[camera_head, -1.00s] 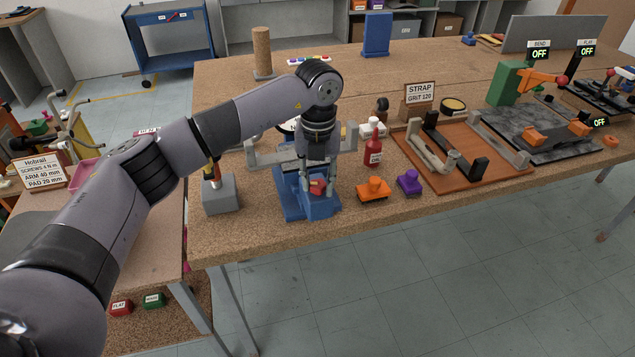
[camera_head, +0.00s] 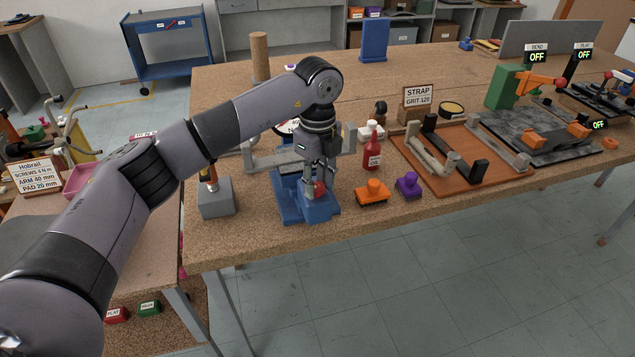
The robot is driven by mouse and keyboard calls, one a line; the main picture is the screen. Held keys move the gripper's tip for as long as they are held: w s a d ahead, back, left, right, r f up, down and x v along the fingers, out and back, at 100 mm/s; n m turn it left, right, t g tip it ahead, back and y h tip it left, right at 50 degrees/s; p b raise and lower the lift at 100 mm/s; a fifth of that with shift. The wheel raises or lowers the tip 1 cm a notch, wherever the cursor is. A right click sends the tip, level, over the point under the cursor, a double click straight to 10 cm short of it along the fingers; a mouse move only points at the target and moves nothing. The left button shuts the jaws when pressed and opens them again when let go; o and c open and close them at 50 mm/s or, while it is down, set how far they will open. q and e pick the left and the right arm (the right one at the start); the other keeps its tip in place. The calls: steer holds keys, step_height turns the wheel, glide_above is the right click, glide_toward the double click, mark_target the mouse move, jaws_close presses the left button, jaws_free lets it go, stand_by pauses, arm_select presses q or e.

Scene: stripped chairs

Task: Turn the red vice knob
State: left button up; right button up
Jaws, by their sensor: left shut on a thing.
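The blue vice (camera_head: 290,208) stands at the front edge of the wooden bench, in the middle of the head view. Its red knob (camera_head: 320,188) faces the front and is partly hidden by gripper fingers. My left gripper (camera_head: 315,186) reaches down from above and is shut on the red knob. The arm and gripper body cover much of the vice's upper part. My right gripper is not in view.
A grey block with an upright tool (camera_head: 217,198) stands left of the vice. Right of it are a red bottle (camera_head: 373,150), an orange block (camera_head: 372,193), a purple block (camera_head: 408,186) and an orange tray (camera_head: 450,182). The bench front edge is close.

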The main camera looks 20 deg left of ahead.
mark_target(317, 186)
arm_select(q)
steer(key=shift+w+a+r+n, duration=0.15)
steer(key=shift+w+r+n, duration=0.05)
steer(key=shift+n, duration=0.5)
steer(key=shift+r, duration=0.1)
steer(key=o, duration=0.8)
steer(key=shift+c, duration=0.2)
steer(key=o, duration=0.4)
steer(key=shift+f, duration=0.25)
steer(key=shift+r, duration=0.1)
step_height(317, 186, up, 12)
steer(key=shift+f, duration=0.1)
steer(key=shift+s, duration=0.1)
